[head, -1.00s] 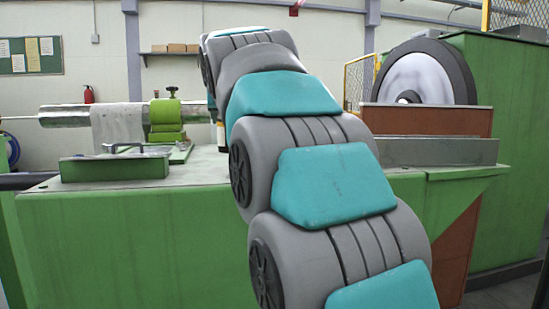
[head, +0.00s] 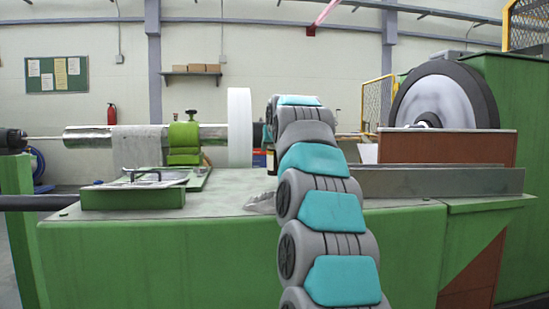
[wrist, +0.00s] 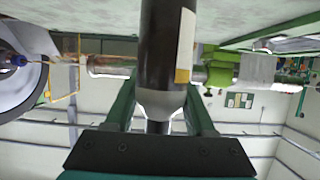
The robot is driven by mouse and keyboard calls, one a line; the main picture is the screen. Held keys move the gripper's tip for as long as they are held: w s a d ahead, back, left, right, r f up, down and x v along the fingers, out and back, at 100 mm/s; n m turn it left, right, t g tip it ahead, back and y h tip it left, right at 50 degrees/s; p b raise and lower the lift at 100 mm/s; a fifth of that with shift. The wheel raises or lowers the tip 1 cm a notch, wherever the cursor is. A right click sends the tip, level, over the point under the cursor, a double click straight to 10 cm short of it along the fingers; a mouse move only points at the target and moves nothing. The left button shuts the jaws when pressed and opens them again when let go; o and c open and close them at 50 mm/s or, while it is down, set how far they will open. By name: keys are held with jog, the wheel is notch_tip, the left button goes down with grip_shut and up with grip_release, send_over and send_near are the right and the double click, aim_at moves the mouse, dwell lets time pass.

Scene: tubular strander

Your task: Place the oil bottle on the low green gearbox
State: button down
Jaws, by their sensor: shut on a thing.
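The oil bottle is dark with a white and yellow label, and it fills the upper middle of the wrist view (wrist: 162,50), which is upside down. My gripper (wrist: 160,105) is shut on the bottle around its pale shoulder and neck. The bottle's base is out of the wrist view. In the head view a dark sliver of the bottle (head: 271,161) shows beside my arm; my gripper is hidden there. The low green housing (head: 200,250), apparently the gearbox, has a pale flat top. The bottle is over or near that top; I cannot tell whether it touches.
A small green tray (head: 130,199) sits on the housing's left. A grey cloth (head: 262,201) lies near my arm. A white disc (head: 240,127) and a shaft with a green clamp (head: 184,140) stand behind. A grey metal rail (head: 440,181) lies right. Bare top lies between tray and cloth.

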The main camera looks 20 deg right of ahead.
jog(key=shift+d+f, duration=0.15)
jog(key=shift+f, duration=1.65)
jog(key=shift+f, duration=0.1)
jog(key=shift+c, duration=1.2)
grip_release()
jog(key=shift+w, duration=0.1)
jog(key=b+v, duration=0.1)
jog(key=v, duration=1.1)
jog(key=shift+b, duration=0.35)
